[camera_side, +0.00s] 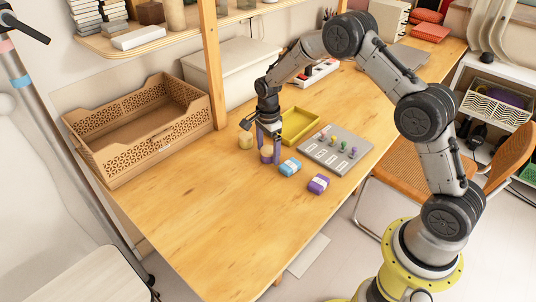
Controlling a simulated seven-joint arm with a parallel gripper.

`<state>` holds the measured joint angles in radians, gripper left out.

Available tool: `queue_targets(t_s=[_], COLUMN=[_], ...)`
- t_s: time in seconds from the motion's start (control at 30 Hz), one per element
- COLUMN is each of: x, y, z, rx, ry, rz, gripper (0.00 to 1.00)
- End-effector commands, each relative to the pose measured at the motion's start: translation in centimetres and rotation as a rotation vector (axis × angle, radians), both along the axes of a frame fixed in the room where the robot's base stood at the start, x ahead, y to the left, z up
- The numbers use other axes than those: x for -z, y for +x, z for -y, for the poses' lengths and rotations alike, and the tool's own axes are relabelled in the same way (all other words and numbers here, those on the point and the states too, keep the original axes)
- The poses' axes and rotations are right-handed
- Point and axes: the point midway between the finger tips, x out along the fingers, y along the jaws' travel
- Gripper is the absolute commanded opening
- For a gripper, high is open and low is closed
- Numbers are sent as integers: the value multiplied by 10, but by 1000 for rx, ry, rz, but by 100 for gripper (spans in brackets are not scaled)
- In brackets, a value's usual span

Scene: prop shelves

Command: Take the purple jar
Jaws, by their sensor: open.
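My gripper (268,146) points down over the desk with its two fingers apart. Between and around the fingertips stands a small jar (267,155) with a pale top and a purplish body. The fingers partly hide it, and I cannot tell whether they touch it. A pale yellow jar (246,141) stands just left of the gripper.
A blue labelled item (290,167) sits right of the gripper. A yellow tray (299,112) and a grey board with coloured pegs (323,160) lie behind and to the right. A wooden crate (190,135) is at left. The desk's front left is clear.

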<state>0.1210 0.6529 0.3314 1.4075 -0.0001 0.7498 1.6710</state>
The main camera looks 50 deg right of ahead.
Motion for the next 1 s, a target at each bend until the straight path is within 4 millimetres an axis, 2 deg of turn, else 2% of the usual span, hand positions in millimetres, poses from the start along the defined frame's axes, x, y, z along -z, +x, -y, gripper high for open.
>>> queue_targets(t_s=[0.17, 0.67, 1.0], x=[0, -1, -3], y=[0, 0, 1], z=[0, 0, 0], rx=[0, 0, 0], ry=[0, 0, 0], rz=[0, 0, 2], gripper=[92, 2, 0])
